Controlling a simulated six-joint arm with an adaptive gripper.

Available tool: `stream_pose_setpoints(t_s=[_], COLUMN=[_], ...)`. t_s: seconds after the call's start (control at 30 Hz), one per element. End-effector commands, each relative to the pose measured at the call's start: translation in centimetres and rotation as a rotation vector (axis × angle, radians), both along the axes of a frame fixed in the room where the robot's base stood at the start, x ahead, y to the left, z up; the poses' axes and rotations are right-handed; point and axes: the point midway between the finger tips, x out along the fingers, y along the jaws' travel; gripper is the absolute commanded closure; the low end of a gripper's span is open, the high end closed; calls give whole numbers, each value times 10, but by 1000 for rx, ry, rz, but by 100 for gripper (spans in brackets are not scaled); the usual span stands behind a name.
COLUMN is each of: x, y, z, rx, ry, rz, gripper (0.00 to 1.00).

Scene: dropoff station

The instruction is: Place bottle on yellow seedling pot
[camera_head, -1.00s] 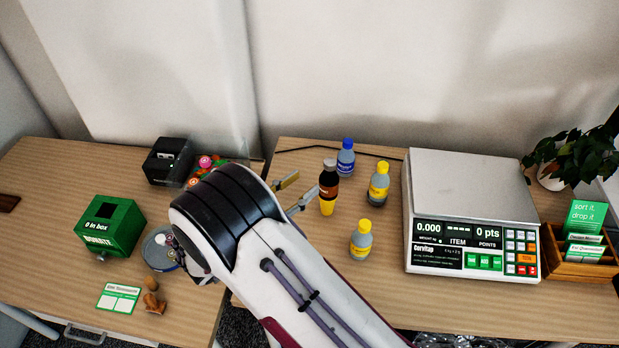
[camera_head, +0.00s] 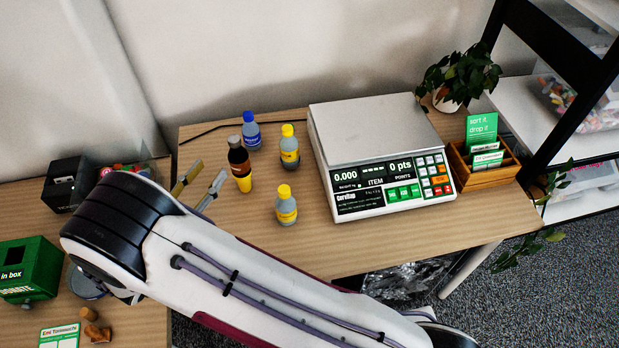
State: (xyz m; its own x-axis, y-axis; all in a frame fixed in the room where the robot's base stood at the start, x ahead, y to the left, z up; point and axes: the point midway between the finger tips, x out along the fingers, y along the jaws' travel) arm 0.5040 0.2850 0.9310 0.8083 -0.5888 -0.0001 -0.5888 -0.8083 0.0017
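A dark brown bottle (camera_head: 239,160) with an orange label and a black cap stands upright. It appears to rest on a small yellow seedling pot (camera_head: 244,184) on the right-hand wooden table. My gripper (camera_head: 213,167) is just left of the bottle, its two fingers spread apart with nothing visible between them. The right fingertip is close to the bottle; I cannot tell whether it touches. My arm hides the gripper's base.
A blue-capped bottle (camera_head: 251,131) and two yellow-capped bottles (camera_head: 290,150) (camera_head: 286,207) stand nearby. A white scale (camera_head: 375,135) is to the right, with a wooden card holder (camera_head: 488,172) beyond. A green donation box (camera_head: 30,268) stands at left.

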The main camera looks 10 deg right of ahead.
Motion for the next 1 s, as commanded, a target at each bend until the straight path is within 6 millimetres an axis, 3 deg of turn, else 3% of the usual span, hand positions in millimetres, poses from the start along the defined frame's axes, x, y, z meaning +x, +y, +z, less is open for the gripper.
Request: stream_pose_setpoints(t_s=[0.23, 0.47, 0.7, 1.0], x=[9, 42, 81, 110], y=[0, 0, 0, -3], z=[5, 26, 61, 110], rx=[30, 139, 284, 425], ry=[7, 33, 74, 127], rz=[18, 92, 215, 374], gripper=[63, 63, 63, 63])
